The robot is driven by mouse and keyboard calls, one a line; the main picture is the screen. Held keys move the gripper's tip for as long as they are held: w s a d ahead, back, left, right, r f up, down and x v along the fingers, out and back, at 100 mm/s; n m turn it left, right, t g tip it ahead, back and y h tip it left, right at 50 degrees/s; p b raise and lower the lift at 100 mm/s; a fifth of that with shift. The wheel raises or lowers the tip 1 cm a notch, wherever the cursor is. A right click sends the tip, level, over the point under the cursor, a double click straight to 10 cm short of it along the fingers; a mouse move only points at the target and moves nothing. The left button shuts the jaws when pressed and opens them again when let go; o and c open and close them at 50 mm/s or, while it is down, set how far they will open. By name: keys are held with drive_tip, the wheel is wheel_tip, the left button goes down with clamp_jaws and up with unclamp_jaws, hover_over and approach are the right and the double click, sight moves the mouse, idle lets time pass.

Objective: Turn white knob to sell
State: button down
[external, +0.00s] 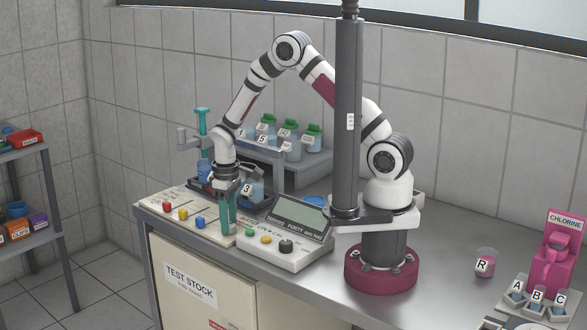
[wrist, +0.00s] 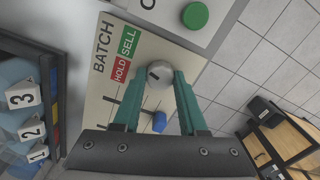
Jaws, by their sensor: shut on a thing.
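The white knob (wrist: 159,72) is round with a short dark mark on its face. In the wrist view it sits on the cream panel (wrist: 101,85) marked BATCH, beside a red HOLD label (wrist: 122,72) and a green SELL label (wrist: 129,41). My gripper (wrist: 159,78) is shut on the knob, with one teal finger on each side. In the external view my gripper (external: 227,228) points straight down at the right end of the panel, and its fingers hide the knob. I cannot tell clearly which label the mark points to.
Red (external: 167,206), yellow (external: 183,214) and blue (external: 200,222) slider handles lie left of my gripper. A purity meter (external: 288,235) with buttons stands close on the right. Numbered bottles (external: 266,128) and a rack stand behind. A chlorine dispenser (external: 561,260) is far right.

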drive_tip(key=m, duration=0.4)
drive_tip(key=shift+m, duration=0.7)
drive_tip(key=shift+c, duration=2.2)
unclamp_jaws()
wheel_tip(320, 180, up, 16)
drive_tip(key=shift+f, duration=0.1)
